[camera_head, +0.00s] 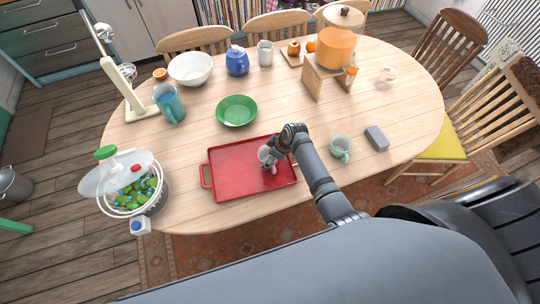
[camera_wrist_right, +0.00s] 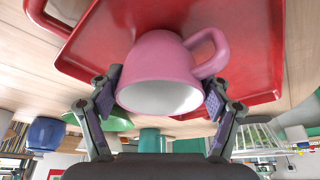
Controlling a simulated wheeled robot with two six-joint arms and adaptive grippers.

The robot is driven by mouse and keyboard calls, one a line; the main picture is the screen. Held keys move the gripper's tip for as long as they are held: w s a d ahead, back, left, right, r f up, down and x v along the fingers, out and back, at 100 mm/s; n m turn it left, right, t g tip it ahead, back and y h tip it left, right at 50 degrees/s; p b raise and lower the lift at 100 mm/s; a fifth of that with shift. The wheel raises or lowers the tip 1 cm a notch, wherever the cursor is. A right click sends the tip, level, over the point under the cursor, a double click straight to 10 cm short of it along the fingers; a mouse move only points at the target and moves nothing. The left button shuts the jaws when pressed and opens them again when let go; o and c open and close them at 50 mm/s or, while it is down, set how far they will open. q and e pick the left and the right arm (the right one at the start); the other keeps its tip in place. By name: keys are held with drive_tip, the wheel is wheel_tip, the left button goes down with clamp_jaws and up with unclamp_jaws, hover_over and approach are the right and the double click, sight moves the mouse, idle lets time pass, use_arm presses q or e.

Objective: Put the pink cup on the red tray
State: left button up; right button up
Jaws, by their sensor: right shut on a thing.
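The pink cup (camera_head: 264,153) is over the right half of the red tray (camera_head: 225,180) in the head view. My right gripper (camera_head: 271,161) is shut on it. In the right wrist view, the pink cup (camera_wrist_right: 163,60) sits between the two fingers, its white inside facing the camera and its handle to the upper right. The red tray (camera_wrist_right: 100,45) shows behind it. I cannot tell whether the cup touches the tray. The arm hides part of the cup in the head view. My left gripper is not in view.
A mint mug (camera_head: 340,147) and a grey block (camera_head: 377,138) stand right of the tray. A basket of green and blue items (camera_head: 140,192) stands left. The tray's left half is bare.

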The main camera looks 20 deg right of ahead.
drive_tip(key=shift+f, duration=0.15)
drive_tip(key=o, duration=1.3)
drive_tip(key=v, duration=1.2)
drive_tip(key=shift+a, duration=0.1)
clamp_jaws()
